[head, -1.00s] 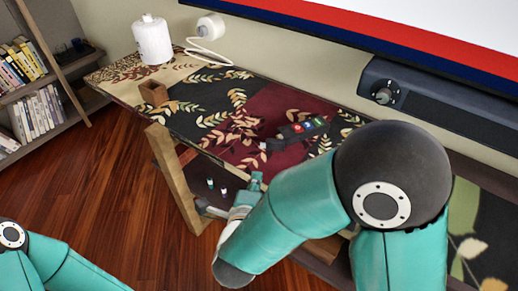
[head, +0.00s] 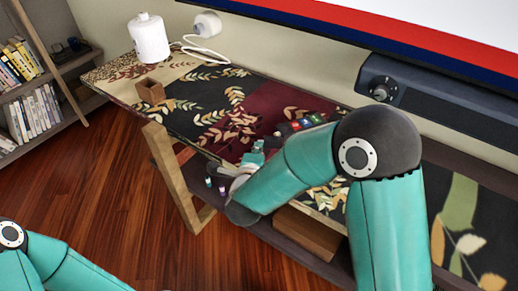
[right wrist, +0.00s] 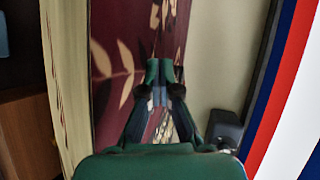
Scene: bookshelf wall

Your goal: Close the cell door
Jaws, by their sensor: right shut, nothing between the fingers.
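No part stands out clearly as the cell door; I cannot tell whether it is open or shut. The low unit (head: 150,100) has a floral-patterned top and an open wooden frame (head: 172,178) at its left end. My right gripper (head: 262,147) is over the dark red part of the top in the head view, partly hidden by its wrist and arm. In the right wrist view its fingers (right wrist: 160,75) are closed together and empty above the floral surface. Whether they touch it is unclear. My left gripper is out of view; only its arm shows at lower left.
A dark device with coloured buttons (head: 302,124) lies beside my right arm. A wooden block (head: 308,232) and small bottles (head: 215,186) are below. A bookshelf (head: 35,110) stands left.

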